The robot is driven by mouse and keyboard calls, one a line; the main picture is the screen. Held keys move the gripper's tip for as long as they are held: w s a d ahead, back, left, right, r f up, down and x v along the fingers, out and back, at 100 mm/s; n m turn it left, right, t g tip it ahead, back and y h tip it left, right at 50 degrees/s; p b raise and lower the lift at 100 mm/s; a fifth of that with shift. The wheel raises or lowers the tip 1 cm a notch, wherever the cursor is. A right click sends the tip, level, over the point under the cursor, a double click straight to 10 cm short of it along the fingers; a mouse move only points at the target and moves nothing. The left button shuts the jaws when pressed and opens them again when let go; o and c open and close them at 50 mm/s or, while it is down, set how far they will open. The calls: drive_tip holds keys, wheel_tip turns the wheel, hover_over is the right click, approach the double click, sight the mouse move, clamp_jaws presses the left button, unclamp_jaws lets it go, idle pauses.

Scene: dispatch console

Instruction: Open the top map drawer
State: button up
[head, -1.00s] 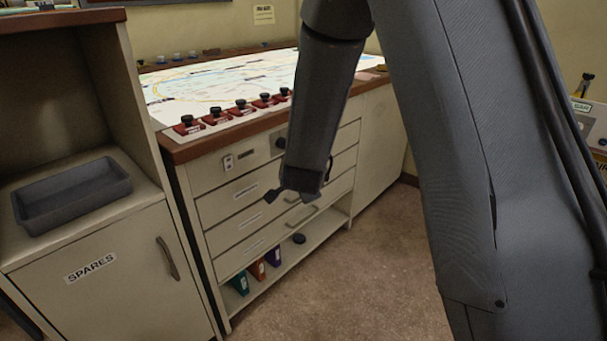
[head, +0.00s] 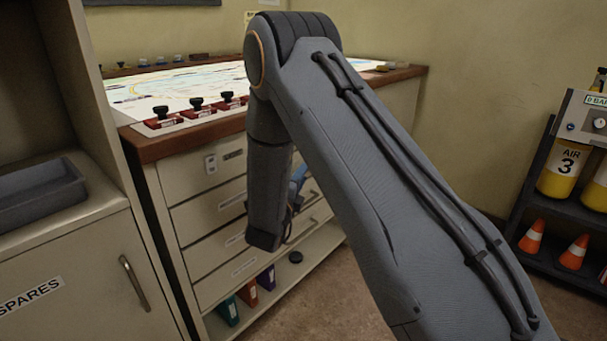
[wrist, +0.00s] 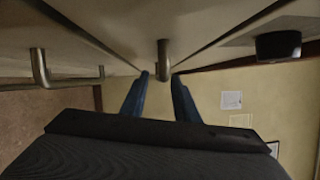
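The map chest (head: 180,185) stands under the lit map table, its drawer fronts looking flush in the head view. The top map drawer (head: 218,205) lies below a panel with a small switch plate and label; my arm hides its handle there. In the wrist view a metal drawer handle (wrist: 162,60) stands between the tips of my gripper's two blue fingers (wrist: 159,76). The fingers are apart, with a gap on each side of the handle. My gripper (head: 297,187) is mostly hidden behind my forearm in the head view.
Another handle (wrist: 42,68) shows at left in the wrist view, and a black knob (wrist: 278,46) at right. Red-based stamps (head: 197,107) line the table edge. A SPARES cabinet (head: 75,275) stands at left, a rack with yellow cylinders (head: 562,170) at right. Floor between is clear.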

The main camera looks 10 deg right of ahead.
drive_tip(key=shift+x, duration=1.65)
clamp_jaws()
